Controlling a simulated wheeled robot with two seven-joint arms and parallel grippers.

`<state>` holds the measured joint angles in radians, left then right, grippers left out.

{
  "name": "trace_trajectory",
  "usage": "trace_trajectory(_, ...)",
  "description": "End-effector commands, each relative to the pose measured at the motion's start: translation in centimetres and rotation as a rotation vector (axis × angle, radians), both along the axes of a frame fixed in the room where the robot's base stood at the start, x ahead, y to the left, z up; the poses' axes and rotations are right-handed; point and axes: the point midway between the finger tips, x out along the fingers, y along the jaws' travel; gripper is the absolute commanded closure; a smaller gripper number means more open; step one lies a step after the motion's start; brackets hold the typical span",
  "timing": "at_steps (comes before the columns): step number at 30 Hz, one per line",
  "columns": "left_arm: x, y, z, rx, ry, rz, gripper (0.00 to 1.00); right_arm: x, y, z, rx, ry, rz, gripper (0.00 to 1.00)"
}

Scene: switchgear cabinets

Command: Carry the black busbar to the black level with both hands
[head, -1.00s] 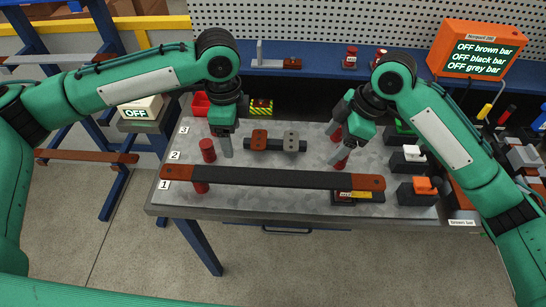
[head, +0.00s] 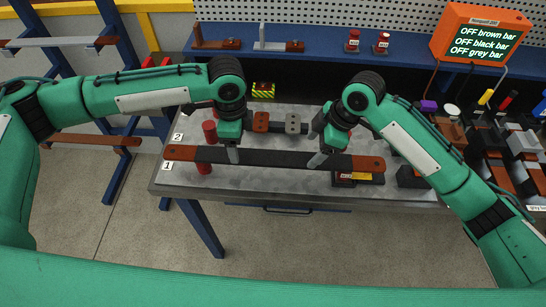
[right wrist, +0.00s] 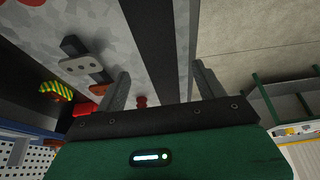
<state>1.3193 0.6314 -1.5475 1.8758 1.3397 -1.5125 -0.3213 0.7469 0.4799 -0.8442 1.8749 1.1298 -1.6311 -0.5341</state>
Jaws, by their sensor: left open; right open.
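The black busbar (head: 270,158), a long dark bar with red-brown ends, lies along the front of the grey table, over red posts. My left gripper (head: 233,155) is open, with its fingertips at the bar left of its middle. My right gripper (head: 318,159) is open at the bar right of its middle. In the right wrist view the bar (right wrist: 157,45) passes between the two spread fingers. The blue rack (head: 122,185) stands at the left with a grey bar (head: 60,42) high up and a brown bar (head: 88,140) lower. My left arm hides part between them.
A short black piece with brown and grey pads (head: 275,128) lies behind the busbar. An orange display (head: 481,40) reads OFF for the brown, black and grey bars. The floor in front is clear.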

Motion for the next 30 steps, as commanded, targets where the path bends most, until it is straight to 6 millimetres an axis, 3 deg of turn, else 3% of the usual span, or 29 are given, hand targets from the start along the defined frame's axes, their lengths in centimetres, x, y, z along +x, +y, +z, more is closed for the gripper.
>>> trace_trajectory(3,0.0,0.0,-1.9,0.002,0.001,0.001,0.29,0.0,0.7,-1.8,0.000,0.002,0.000,0.29)
trace_trajectory(9,0.0,0.0,-3.7,0.001,0.000,0.000,0.29,0.0,1.4,-3.5,0.000,0.001,-0.001,0.29)
trace_trajectory(20,0.0,0.0,-4.1,0.000,0.000,0.000,0.29,0.0,1.5,-3.8,0.000,-0.001,0.000,0.29)
trace_trajectory(30,0.0,0.0,-4.1,0.000,-0.001,0.000,0.94,0.0,1.5,-3.8,0.000,-0.001,0.000,0.94)
